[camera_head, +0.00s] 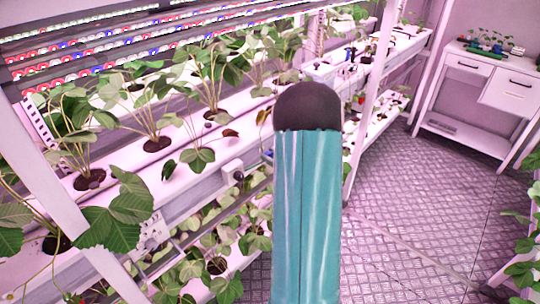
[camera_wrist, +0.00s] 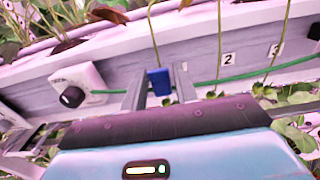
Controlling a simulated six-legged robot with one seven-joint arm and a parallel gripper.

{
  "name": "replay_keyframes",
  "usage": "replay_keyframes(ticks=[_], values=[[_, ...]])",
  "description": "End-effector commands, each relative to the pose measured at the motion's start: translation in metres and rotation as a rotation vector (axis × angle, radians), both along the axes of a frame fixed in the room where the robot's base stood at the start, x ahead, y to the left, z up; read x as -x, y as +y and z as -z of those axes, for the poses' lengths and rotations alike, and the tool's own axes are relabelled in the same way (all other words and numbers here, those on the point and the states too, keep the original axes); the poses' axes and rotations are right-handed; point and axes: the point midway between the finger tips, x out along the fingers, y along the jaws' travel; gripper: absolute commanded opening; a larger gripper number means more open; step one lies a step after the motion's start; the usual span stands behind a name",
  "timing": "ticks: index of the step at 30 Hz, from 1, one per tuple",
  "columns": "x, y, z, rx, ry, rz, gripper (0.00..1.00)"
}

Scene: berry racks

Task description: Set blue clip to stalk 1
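In the wrist view the small blue clip (camera_wrist: 159,82) sits between the two fingers of my gripper (camera_wrist: 160,88), with a finger against each side. A thin green stalk (camera_wrist: 152,35) comes down from above and meets the clip's top edge in the picture. I cannot tell whether the clip is around the stalk or only in front of it. No number shows beside this stalk. Another stalk (camera_wrist: 220,45) hangs to the right near a label reading 2 (camera_wrist: 228,59). In the head view my teal arm hides the gripper and clip.
A green line (camera_wrist: 205,83) runs along the white trough (camera_wrist: 105,55). A white box with a black knob (camera_wrist: 72,97) is on the left. In the head view, planted racks (camera_head: 130,165) fill the left. A white desk (camera_head: 480,70) stands far right, with open floor (camera_head: 420,200) before it.

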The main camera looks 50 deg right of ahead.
Motion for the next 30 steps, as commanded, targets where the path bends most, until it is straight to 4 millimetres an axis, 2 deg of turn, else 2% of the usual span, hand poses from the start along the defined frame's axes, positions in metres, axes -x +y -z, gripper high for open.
replay_keyframes(ticks=[12, 16, 21, 30], values=[[0.088, -0.004, 0.000, 0.000, -0.001, 0.005, 0.29], [0.111, -0.004, 0.000, 0.000, 0.000, 0.005, 0.29], [0.125, -0.004, 0.000, 0.000, -0.001, 0.002, 0.29], [0.127, -0.004, 0.000, 0.000, 0.000, 0.001, 0.29]])
